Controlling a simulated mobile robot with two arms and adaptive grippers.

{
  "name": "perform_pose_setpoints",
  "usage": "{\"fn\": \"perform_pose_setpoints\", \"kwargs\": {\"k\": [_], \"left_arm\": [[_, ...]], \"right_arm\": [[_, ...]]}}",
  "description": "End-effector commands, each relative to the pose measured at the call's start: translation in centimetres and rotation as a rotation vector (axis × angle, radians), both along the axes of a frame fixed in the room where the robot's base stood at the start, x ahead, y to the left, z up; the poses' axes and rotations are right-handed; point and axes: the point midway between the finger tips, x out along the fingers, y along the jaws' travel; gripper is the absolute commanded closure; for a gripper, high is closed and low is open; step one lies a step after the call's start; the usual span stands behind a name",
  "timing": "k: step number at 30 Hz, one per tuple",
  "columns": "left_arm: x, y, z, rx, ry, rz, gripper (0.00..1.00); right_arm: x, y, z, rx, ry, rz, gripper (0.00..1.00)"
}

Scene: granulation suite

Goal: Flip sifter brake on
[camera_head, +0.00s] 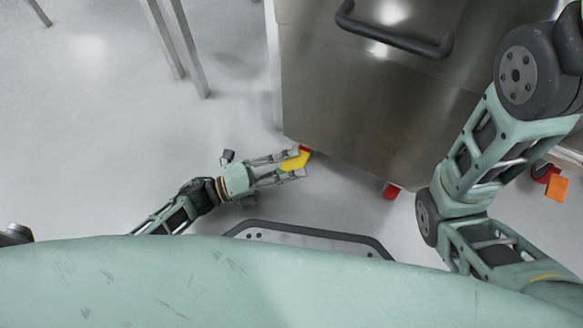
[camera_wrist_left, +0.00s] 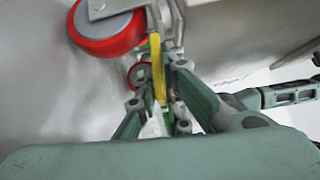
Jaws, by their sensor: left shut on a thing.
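The sifter brake is a yellow pedal (camera_head: 294,161) beside a red caster at the lower left corner of the steel sifter cabinet (camera_head: 370,105). My left gripper (camera_head: 299,164) has its fingers shut on the yellow pedal, one on each side. In the left wrist view the pedal (camera_wrist_left: 157,67) stands as a narrow yellow strip between the fingers, next to the red caster wheel (camera_wrist_left: 107,32). The fingers hide part of the pedal. My right arm shows at the right, but its gripper is out of the picture.
Another red caster (camera_head: 391,191) stands under the cabinet's front edge. An orange pedal (camera_head: 557,187) is at the far right, near my right arm. A black handle (camera_head: 395,35) juts from the cabinet. Metal legs (camera_head: 178,45) stand at upper left; the floor between is clear.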

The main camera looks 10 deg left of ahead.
Motion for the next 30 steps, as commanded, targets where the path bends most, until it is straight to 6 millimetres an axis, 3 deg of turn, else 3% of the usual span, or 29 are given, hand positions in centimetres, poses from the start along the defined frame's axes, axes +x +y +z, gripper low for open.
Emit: {"fn": "perform_pose_setpoints", "kwargs": {"k": [10, 11, 13, 23, 30], "left_arm": [[0.0, 0.0, -0.2, -0.003, -0.012, 0.002, 1.0], [0.0, 0.0, -0.2, -0.003, -0.012, 0.002, 0.91], [0.0, 0.0, -0.2, -0.003, -0.012, 0.002, 0.84], [-0.1, 0.1, -0.1, -0.004, -0.013, 0.002, 0.84], [-1.3, 2.7, -0.6, 0.0, -0.011, 0.003, 0.84]], "right_arm": [[-0.1, 0.0, 0.0, 0.0, -0.003, -0.001, 0.7], [-0.1, 0.0, 0.1, 0.0, -0.003, -0.001, 0.7], [-0.1, 0.0, 0.1, 0.0, -0.003, -0.001, 0.7], [0.0, 0.0, 0.1, 0.002, -0.001, 0.001, 0.7], [-0.1, 0.0, 0.1, 0.002, -0.003, 0.001, 0.7]]}}
